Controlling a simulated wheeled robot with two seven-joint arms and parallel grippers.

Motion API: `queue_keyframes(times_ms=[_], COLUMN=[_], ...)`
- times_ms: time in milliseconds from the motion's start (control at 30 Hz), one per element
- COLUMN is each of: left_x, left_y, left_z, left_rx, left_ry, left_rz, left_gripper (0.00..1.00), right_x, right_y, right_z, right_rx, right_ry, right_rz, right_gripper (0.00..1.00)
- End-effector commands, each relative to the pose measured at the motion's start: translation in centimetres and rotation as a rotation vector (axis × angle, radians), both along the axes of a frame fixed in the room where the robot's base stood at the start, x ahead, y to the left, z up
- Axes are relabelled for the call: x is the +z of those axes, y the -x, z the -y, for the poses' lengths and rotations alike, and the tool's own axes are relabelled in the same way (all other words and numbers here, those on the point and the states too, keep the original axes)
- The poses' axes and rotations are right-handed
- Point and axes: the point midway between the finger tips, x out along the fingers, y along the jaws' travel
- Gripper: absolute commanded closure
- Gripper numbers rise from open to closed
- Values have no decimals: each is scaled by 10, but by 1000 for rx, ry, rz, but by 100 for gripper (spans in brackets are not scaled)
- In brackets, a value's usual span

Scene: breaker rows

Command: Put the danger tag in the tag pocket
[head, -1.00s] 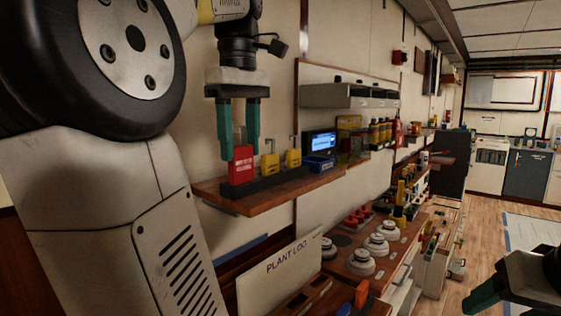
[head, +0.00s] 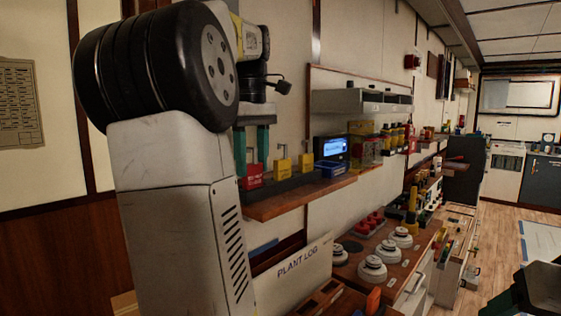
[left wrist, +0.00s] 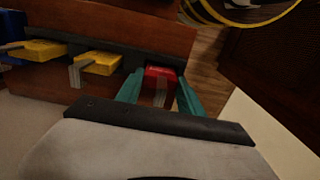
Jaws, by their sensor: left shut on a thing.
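A red padlock (head: 253,176) with pale lettering and a grey shackle stands at the near end of a dark rack on the wall shelf. My left gripper (head: 252,160) points down over it with teal fingers on both sides, shut on it. In the left wrist view the red padlock (left wrist: 160,80) sits between the fingertips (left wrist: 158,92). My right gripper (head: 517,298) shows only partly at the lower right edge; its fingertips are not clear. I cannot make out a separate danger tag or the tag pocket.
Two yellow padlocks (head: 282,169) stand beside the red one on the wooden shelf (head: 300,199). A blue bin (head: 329,169) and a lit display (head: 331,147) are farther along. A PLANT LOG board (head: 300,268) and a bench with white domed devices (head: 373,268) are below.

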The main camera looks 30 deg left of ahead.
Motion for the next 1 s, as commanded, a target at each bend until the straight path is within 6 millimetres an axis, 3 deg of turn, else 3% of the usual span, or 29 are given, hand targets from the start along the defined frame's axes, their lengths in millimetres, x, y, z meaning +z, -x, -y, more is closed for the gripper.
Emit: queue_keyframes(times_ms=[133, 167, 267, 667, 1000], left_x=[-2, -3, -3, 2, 54], left_y=[0, 0, 0, 0, -1], left_z=[0, 0, 0, 0, 1], left_rx=[0, 0, 0, 0, -2], left_ry=[0, 0, 0, 0, 0], left_rz=[0, 0, 0, 0, 1], left_gripper=[100, 53, 34, 34, 34], right_x=[0, 0, 0, 0, 0], right_y=[0, 0, 0, 0, 0], right_z=[0, 0, 0, 0, 0], right_rx=[0, 0, 0, 0, 0], right_ry=[0, 0, 0, 0, 0], right_rz=[0, 0, 0, 0, 0], right_gripper=[33, 33, 33, 33, 33])
